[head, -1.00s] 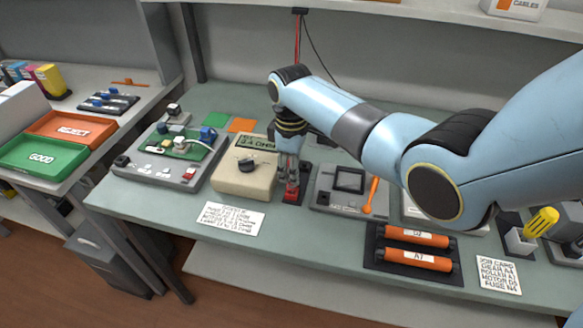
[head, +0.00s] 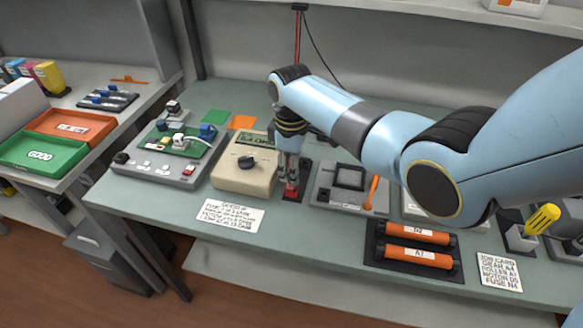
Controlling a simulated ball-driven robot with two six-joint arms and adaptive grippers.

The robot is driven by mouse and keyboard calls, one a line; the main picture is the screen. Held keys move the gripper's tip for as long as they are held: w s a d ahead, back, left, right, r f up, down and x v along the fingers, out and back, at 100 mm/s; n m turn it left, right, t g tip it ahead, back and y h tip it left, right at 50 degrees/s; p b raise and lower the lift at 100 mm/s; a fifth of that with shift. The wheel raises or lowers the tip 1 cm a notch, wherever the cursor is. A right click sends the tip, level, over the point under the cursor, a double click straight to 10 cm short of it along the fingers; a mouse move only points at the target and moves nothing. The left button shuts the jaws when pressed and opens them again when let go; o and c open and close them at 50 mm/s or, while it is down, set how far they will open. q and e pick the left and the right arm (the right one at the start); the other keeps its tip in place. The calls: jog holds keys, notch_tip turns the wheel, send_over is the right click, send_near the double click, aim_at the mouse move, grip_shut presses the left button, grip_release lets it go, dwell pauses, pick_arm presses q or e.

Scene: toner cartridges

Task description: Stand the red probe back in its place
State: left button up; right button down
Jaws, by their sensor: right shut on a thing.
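The red probe (head: 291,188) is small in the head view, low between the fingers of my right gripper (head: 290,178). The gripper points down and is shut on it. The probe is roughly upright over a dark holder (head: 298,196) just right of the beige meter (head: 243,174). The fingers hide part of the probe, and I cannot tell whether its tip sits in the holder. My left gripper is not in view.
A grey device with a square frame (head: 350,177) and an orange lever (head: 373,190) stands close on the right. Orange rollers (head: 417,235) lie in a black tray further right. A white label card (head: 230,216) lies in front of the meter. The bench front is mostly clear.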

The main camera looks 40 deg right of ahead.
jog(key=shift+f, duration=0.4)
jog(key=c, duration=1.1)
grip_release()
notch_tip(320, 180, up, 12)
jog(key=shift+r, duration=0.1)
